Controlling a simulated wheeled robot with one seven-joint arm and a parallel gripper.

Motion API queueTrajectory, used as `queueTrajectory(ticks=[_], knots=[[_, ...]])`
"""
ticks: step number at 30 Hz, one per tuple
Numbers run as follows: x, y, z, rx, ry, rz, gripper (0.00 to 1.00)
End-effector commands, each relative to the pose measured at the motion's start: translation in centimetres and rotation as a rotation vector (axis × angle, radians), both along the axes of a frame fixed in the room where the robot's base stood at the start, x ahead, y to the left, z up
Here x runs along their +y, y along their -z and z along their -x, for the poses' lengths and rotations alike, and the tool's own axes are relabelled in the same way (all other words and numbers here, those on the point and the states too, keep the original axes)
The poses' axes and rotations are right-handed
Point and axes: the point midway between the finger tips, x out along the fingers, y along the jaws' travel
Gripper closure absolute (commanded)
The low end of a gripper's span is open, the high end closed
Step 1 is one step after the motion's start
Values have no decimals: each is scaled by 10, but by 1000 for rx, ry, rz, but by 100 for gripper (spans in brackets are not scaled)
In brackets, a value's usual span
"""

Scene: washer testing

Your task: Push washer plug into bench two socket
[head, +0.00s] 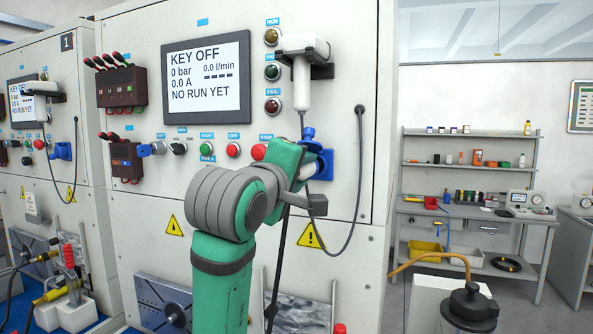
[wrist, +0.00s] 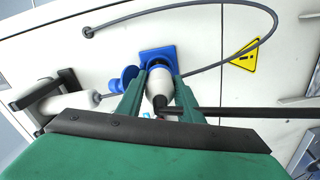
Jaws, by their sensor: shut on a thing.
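The bench two socket is a blue square outlet on the panel (wrist: 157,55), with its round blue lid (wrist: 124,78) swung open beside it. In the head view the socket (head: 326,168) is partly hidden behind my gripper (head: 306,170). In the wrist view my gripper (wrist: 159,82) is shut on the washer plug (wrist: 160,88), a white body with a dark rear end, one green finger on each side. The plug points at the socket and its front meets the blue opening. How deep it sits cannot be told. A black cable (wrist: 240,112) trails from its rear.
A white handset (head: 302,80) hangs in a black holder above the socket, its grey cord looping past the right side. Red stop buttons (head: 232,150) and a display (head: 206,78) are left of my arm. A similar bench (head: 40,110) stands further left.

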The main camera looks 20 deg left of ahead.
Motion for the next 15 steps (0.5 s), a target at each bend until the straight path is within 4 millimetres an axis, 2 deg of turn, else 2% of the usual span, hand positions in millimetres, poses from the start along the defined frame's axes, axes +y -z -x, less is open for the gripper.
queueTrajectory(ticks=[3, 15], knots=[[-4, 0, -1, 0, 5, -1, 88], [5, 0, -3, 0, -9, 0, 88]])
